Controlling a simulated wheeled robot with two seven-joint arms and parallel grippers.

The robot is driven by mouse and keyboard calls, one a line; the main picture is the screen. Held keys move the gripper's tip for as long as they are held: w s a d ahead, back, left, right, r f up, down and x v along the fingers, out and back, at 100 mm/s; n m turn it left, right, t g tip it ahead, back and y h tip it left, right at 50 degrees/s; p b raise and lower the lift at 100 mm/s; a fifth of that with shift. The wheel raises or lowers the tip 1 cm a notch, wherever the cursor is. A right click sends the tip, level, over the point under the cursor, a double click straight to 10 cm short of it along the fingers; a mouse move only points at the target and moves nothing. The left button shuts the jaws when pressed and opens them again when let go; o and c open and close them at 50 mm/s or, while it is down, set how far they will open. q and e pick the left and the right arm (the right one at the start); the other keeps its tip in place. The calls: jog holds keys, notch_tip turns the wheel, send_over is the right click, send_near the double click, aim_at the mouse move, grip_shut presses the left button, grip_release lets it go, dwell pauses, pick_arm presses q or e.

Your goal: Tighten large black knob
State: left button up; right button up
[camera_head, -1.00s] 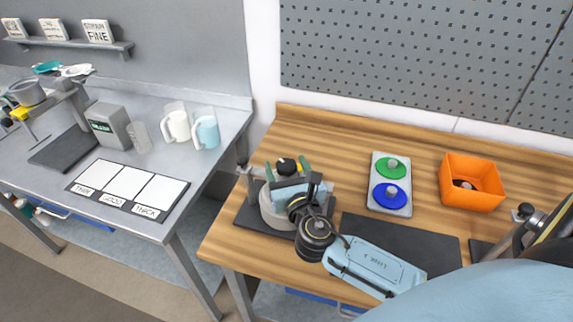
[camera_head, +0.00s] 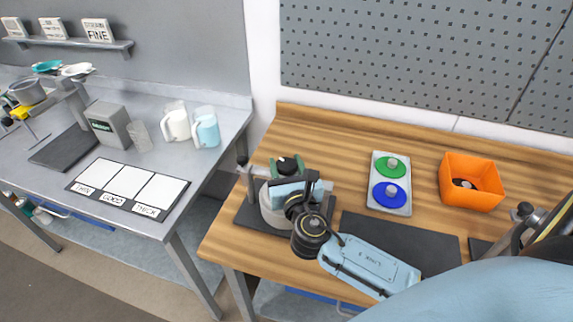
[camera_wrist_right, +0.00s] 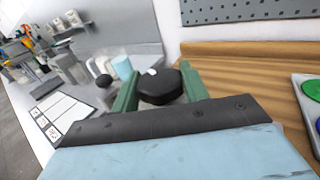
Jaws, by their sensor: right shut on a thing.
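The large black knob (camera_head: 287,164), with a small white mark on top, is above the grey round vessel (camera_head: 269,208) at the left of the wooden bench. In the right wrist view the knob (camera_wrist_right: 161,86) sits between the two green fingers of my right gripper (camera_wrist_right: 158,90). My right gripper (camera_head: 286,166) is shut on the knob from its sides. My wrist hides much of the vessel and what is under the knob. My left gripper is not in view.
A metal post with a small black knob (camera_head: 242,160) stands left of the vessel. A tray with green and blue discs (camera_head: 391,208) and an orange bin (camera_head: 472,205) are to the right. Another metal fixture (camera_head: 527,225) stands at the right edge.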

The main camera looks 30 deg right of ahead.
jog(key=m+g+h, duration=0.1)
jog(key=h, duration=0.1)
jog(key=m+g+h+p, duration=0.1)
jog(key=m+h, duration=0.1)
jog(key=h, duration=0.1)
jog(key=shift+a+m+g, duration=0.1)
jog(key=shift+m+g, duration=0.2)
jog(key=m+g+h, duration=0.2)
jog(key=h, duration=0.1)
jog(key=shift+m+g, duration=0.3)
jog(key=shift+g, duration=0.1)
jog(key=m+g+h, duration=0.2)
jog(key=g, duration=0.1)
jog(key=shift+w+m, duration=0.1)
jog(key=shift+m, duration=0.2)
jog(key=shift+m+g+h+b, duration=0.25)
jog(key=shift+m+g+h, duration=0.35)
jog(key=shift+g, duration=0.55)
jog(key=shift+m+g+h+b, duration=0.3)
jog(key=shift+m+g, duration=0.5)
jog(key=shift+g, duration=0.35)
jog(key=shift+r+g, duration=0.15)
jog(key=shift+g, duration=0.15)
jog(key=o, duration=1)
